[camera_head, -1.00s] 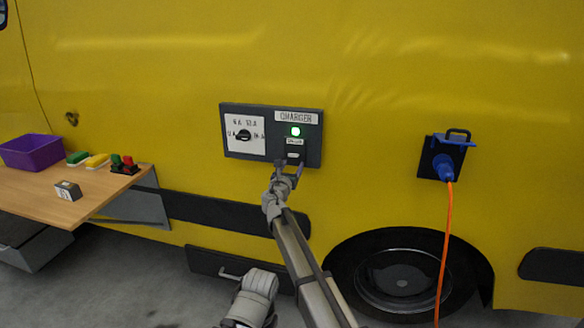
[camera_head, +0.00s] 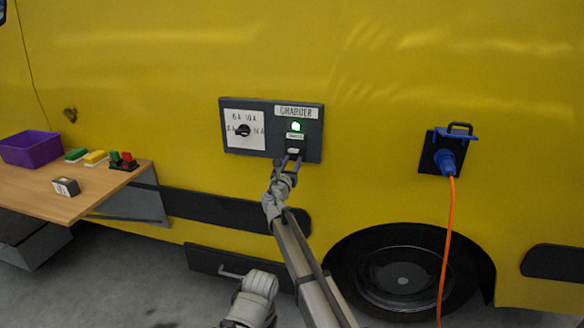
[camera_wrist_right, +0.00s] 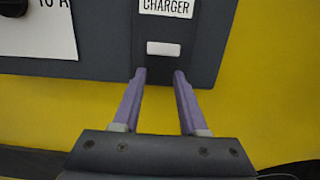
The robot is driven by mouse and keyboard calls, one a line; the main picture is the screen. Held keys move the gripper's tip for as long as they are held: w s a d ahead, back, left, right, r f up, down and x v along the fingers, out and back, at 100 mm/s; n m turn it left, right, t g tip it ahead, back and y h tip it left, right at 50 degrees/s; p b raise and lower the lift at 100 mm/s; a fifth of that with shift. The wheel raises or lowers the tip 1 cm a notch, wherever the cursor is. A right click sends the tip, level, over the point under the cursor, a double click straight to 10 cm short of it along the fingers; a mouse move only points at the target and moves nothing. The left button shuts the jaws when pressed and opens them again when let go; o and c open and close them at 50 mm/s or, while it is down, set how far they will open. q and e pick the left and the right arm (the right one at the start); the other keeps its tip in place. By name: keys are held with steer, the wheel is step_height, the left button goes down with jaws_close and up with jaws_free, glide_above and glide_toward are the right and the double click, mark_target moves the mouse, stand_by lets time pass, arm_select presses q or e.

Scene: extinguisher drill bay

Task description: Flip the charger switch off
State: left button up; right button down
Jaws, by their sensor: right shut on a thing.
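The charger panel (camera_head: 262,146) is a dark plate on the yellow vehicle side, with a lit green lamp (camera_head: 296,127) at its right. Below the lamp is the charger switch (camera_head: 293,151), with a white bar on its face; it also shows in the right wrist view (camera_wrist_right: 163,48). My right gripper (camera_head: 291,161) is at the panel's lower edge, just under the white bar. In the right wrist view its purple fingers (camera_wrist_right: 160,73) are shut on the dark lower part of the switch, one on each side. My left gripper is not in view.
A rotary dial (camera_head: 244,130) is left of the switch. A blue plug (camera_head: 445,162) with an orange cable hangs at right. A wooden shelf (camera_head: 60,205) with a purple bin (camera_head: 31,149) and small blocks is at left. The wheel (camera_head: 402,276) is below right.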

stand_by(0.4)
steer(key=shift+c, duration=2.2)
jaws_free()
steer(key=b+v, duration=0.1)
steer(key=v, duration=0.6)
steer(key=shift+s+f, duration=0.25)
steer(key=shift+s, duration=0.1)
steer(key=shift+a, duration=0.1)
